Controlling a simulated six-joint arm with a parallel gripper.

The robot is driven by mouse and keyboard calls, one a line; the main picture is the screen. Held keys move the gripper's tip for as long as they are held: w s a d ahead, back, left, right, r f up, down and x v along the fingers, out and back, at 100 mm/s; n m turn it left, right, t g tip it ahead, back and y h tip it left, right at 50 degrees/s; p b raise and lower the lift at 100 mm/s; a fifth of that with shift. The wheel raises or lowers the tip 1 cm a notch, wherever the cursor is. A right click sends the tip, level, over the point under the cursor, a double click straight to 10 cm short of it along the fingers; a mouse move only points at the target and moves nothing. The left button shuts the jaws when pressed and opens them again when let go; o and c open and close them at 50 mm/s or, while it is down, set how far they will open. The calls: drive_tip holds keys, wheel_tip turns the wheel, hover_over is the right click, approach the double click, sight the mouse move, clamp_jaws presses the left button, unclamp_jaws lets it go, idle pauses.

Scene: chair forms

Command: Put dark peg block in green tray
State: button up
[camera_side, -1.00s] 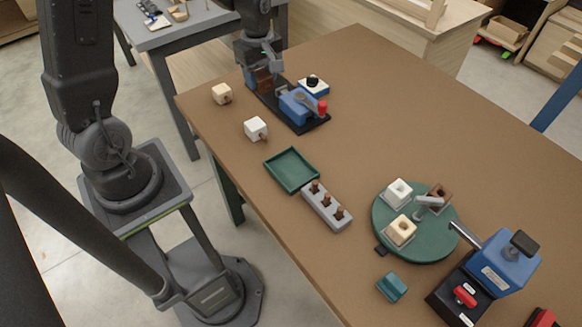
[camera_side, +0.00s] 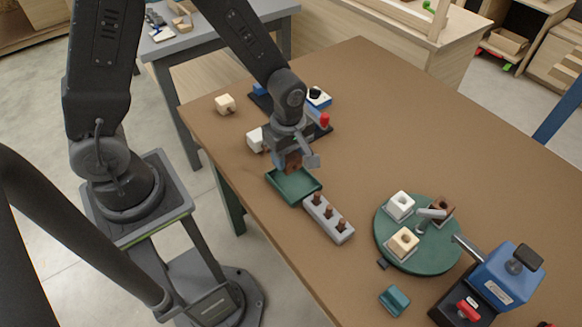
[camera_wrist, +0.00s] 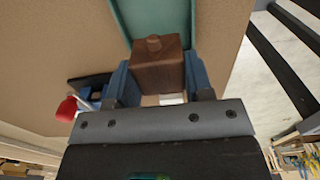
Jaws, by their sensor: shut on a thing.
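The dark peg block (camera_wrist: 158,68) is a dark brown wooden cube with a short round peg on one face. My gripper (camera_side: 292,164) is shut on it, with a blue finger on each side in the wrist view (camera_wrist: 160,84). In the side view the brown block (camera_side: 293,161) shows partly between the fingers, above the back edge of the green tray. The green tray (camera_side: 296,197) is a shallow, empty rectangle on the brown table; my gripper hides part of its far side. The tray also shows at the top of the wrist view (camera_wrist: 128,18).
A grey holder (camera_side: 329,219) with three brown pegs stands right beside the tray. A pale block (camera_side: 225,104) and a white block (camera_side: 255,139) lie to the left. A green turntable (camera_side: 420,262) with blocks and a blue clamp device (camera_side: 505,275) are at right.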

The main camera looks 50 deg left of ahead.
sight(291, 169)
drive_tip(key=shift+w+d+f, duration=0.1)
drive_tip(key=shift+d+f, duration=0.1)
drive_tip(key=shift+d, duration=0.1)
drive_tip(key=shift+f, duration=2)
drive_tip(key=shift+f, duration=0.2)
drive_tip(key=o, duration=0.9)
